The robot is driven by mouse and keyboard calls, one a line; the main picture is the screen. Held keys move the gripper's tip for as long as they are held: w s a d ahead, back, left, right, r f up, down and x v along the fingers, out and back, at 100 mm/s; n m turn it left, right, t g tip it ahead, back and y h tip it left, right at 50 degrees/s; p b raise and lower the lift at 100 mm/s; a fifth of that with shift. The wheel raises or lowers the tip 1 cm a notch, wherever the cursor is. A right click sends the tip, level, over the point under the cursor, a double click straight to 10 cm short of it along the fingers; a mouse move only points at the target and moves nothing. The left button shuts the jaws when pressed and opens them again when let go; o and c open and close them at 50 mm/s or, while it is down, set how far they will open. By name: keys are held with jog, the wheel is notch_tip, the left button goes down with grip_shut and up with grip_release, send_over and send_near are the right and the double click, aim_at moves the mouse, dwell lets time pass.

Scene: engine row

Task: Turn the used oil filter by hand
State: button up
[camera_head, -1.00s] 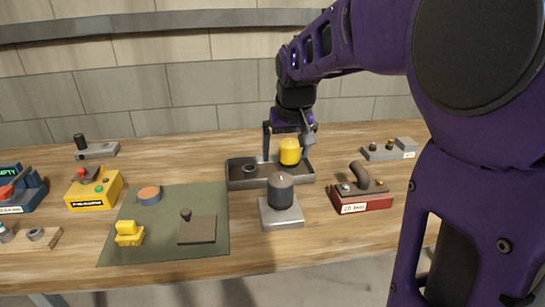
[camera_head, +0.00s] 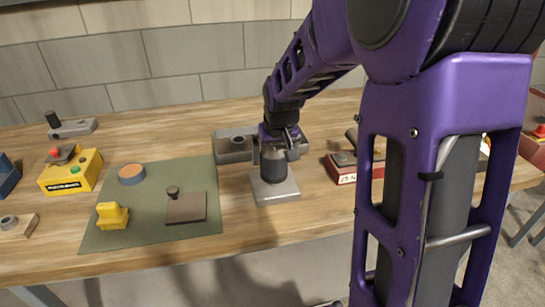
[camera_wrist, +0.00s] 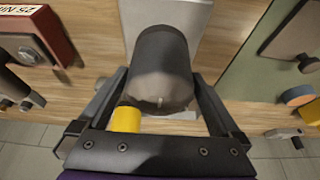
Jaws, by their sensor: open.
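The used oil filter, a dark grey domed cylinder (camera_head: 273,167), stands upright on a light grey square block (camera_head: 276,193). In the wrist view the filter (camera_wrist: 161,62) sits between the two fingers. My gripper (camera_head: 277,148) is at the filter's upper part, with a finger on each side. In the wrist view my gripper (camera_wrist: 160,82) is open, and gaps show beside the filter. A yellow cylinder (camera_wrist: 126,119) shows behind, near the left finger; it is hidden by my gripper in the head view.
A red box with a lever (camera_head: 342,175) stands to the right. A green mat (camera_head: 140,208) with several parts lies to the left, and a yellow box (camera_head: 70,177) is beyond it. Wood in front of the block is clear.

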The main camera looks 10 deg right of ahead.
jog(key=shift+c, duration=0.3)
jog(key=c, duration=1.4)
jog(key=shift+r+n+p, duration=0.25)
jog(key=shift+n+p, duration=0.25)
jog(key=shift+p, duration=0.3)
jog(key=shift+c, duration=0.2)
jog(key=shift+d+n+y+p, duration=0.1)
jog(key=shift+n+y+p, duration=0.45)
jog(key=shift+n, duration=0.15)
jog(key=n, duration=0.1)
jog(key=n+y, duration=0.1)
jog(key=shift+f+n, duration=0.25)
jog(key=shift+n, duration=0.05)
jog(key=n+g+y, duration=0.1)
jog(key=n, duration=0.2)
jog(key=n+g, duration=0.1)
jog(key=n, duration=0.2)
jog(key=n+y, duration=0.1)
jog(key=n, duration=0.1)
jog(key=shift+r+n+g, duration=0.1)
jog(key=shift+n+g, duration=0.3)
jog(key=n+g, duration=0.1)
jog(key=n, duration=0.2)
jog(key=shift+y, duration=0.25)
